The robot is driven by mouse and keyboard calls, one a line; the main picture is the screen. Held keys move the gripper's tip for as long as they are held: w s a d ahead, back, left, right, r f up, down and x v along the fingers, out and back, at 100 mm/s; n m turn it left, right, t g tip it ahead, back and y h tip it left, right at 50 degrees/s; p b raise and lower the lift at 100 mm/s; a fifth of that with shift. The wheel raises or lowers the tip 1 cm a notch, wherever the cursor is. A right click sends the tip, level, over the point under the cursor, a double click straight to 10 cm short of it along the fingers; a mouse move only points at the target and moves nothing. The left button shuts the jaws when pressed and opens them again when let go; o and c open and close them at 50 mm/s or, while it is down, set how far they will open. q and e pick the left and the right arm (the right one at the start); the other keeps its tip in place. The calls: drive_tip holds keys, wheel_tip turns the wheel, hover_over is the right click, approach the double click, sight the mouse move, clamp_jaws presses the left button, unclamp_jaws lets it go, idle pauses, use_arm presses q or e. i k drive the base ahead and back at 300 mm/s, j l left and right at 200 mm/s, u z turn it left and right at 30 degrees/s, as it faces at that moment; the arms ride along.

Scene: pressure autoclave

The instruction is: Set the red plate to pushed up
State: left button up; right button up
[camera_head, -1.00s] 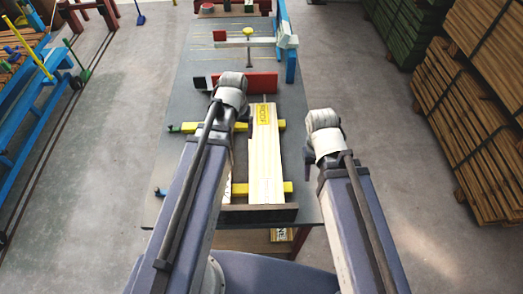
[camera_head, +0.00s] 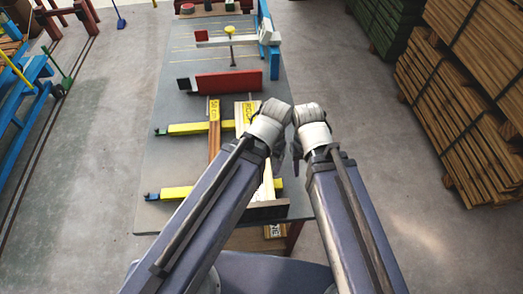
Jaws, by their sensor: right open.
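The red plate (camera_head: 228,82) is a long, low upright bar standing across the far half of the grey table. A dark block adjoins its left end. My right gripper (camera_head: 297,152) shows only as a small dark shape beneath the pale wrist of my right arm, to the right of the table's near half; it is open and well short of the plate. Neither arm touches the plate.
Timber stacks (camera_head: 450,110) stand at the right.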

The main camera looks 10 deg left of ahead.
sight(244, 81)
drive_tip(key=k, duration=1.75)
drive_tip(key=z, duration=1.1)
drive_tip(key=j+z, duration=0.15)
drive_tip(key=j, duration=2.9)
drive_tip(key=i+j, duration=0.1)
drive_tip(key=j, duration=2.05)
